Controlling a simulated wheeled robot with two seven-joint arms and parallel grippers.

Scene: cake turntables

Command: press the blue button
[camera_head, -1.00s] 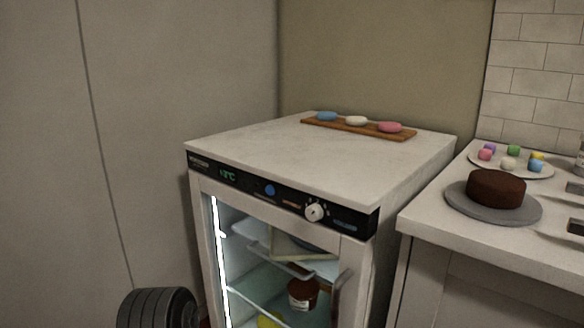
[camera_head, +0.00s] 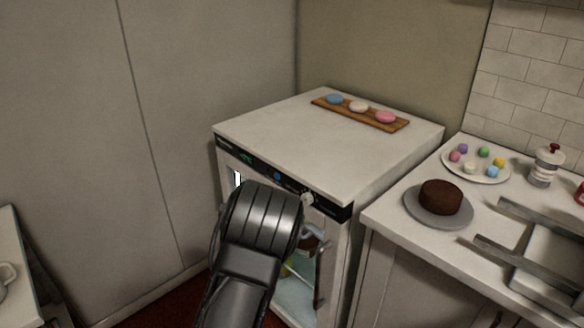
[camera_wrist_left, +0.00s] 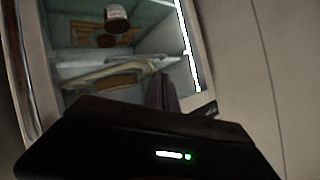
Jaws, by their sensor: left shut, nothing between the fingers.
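The blue button (camera_head: 277,175) is a small round spot on the black control strip (camera_head: 328,207) along the top front of a white glass-door fridge (camera_head: 340,235). It shows just above my left arm in the head view. A pale knob (camera_head: 307,198) sits to its right. My left arm comes up from the bottom in front of the fridge, and its dark bulk hides the fingers there. In the wrist view my left gripper (camera_wrist_left: 163,92) shows as dark, shut fingers with nothing held, before the fridge front. The button cannot be made out in that view. My right gripper is not seen.
A wooden board (camera_head: 390,122) with blue, white and pink pieces lies on the fridge top. On the right counter are a chocolate cake (camera_head: 441,196) on a grey turntable, a plate of coloured pieces (camera_head: 470,174), a jar (camera_head: 545,166) and a grey metal frame (camera_head: 545,217).

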